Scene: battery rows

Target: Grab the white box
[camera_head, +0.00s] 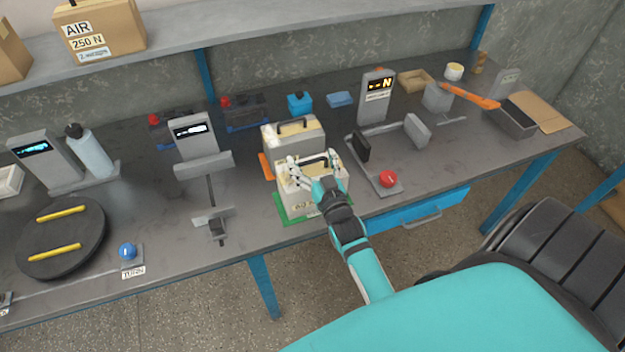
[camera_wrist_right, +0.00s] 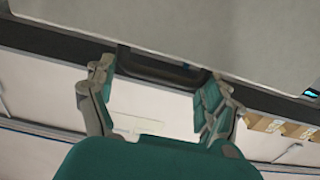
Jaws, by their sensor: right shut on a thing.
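The white box (camera_head: 303,196) stands near the front edge of the bench, on a green mat (camera_head: 283,218). It has a dark handle on top. My right gripper (camera_head: 318,168) is over its top, shut on the box at its handle, and hides part of the top. In the right wrist view the box's pale face (camera_wrist_right: 220,35) fills the upper part, and my right gripper's fingers (camera_wrist_right: 158,82) are at the two ends of the dark handle (camera_wrist_right: 165,68). I cannot tell whether the box is clear of the mat. My left gripper is not in view.
To the right is a fixture with a red button (camera_head: 388,178); to the left, a grey display stand (camera_head: 196,140). A black turntable (camera_head: 75,225) lies far left.

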